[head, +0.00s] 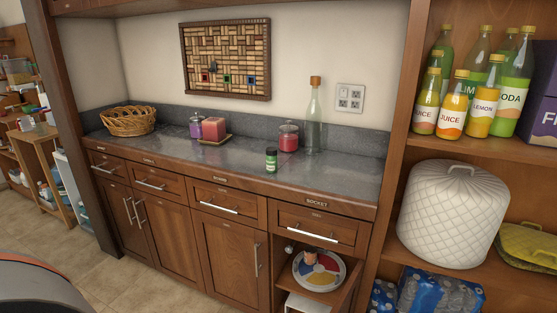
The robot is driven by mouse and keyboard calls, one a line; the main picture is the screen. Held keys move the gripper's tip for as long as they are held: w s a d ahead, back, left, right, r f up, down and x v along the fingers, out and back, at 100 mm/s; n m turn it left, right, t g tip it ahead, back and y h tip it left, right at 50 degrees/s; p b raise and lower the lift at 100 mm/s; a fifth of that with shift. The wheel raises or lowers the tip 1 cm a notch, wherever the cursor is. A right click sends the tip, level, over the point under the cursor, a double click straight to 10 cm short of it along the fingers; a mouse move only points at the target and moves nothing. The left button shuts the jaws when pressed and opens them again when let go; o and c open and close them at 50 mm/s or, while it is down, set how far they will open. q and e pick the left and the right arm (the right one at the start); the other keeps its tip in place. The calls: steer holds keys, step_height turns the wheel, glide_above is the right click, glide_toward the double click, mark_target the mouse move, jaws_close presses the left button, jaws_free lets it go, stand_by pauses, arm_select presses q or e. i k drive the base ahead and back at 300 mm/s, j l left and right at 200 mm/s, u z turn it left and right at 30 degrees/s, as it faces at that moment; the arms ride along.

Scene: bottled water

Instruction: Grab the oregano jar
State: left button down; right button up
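A small jar with a green label and a dark lid (271,160) stands upright near the front edge of the grey countertop (235,165). It looks like the oregano jar, but its label is too small to read. Nothing touches it. Neither of my grippers shows in the head view.
Behind the jar stand a red-filled glass jar (288,137) and a tall corked bottle (313,120). A purple jar (196,126), a pink candle (213,129) and a wicker basket (128,121) stand further left. A shelf post (397,130) rises on the right.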

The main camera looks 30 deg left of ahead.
mark_target(272, 152)
steer(key=u, duration=1.05)
steer(key=k, duration=0.6)
steer(key=k+z, duration=0.3)
steer(key=k+l+z, duration=0.2)
steer(key=k+z, duration=0.15)
steer(key=z, duration=1.55)
steer(key=j+z, duration=0.15)
steer(key=j, duration=0.3)
steer(key=k+j+z, duration=0.1)
steer(key=j, duration=1.05)
steer(key=k+j, duration=0.15)
steer(key=j, duration=1.15)
steer(key=k, duration=0.05)
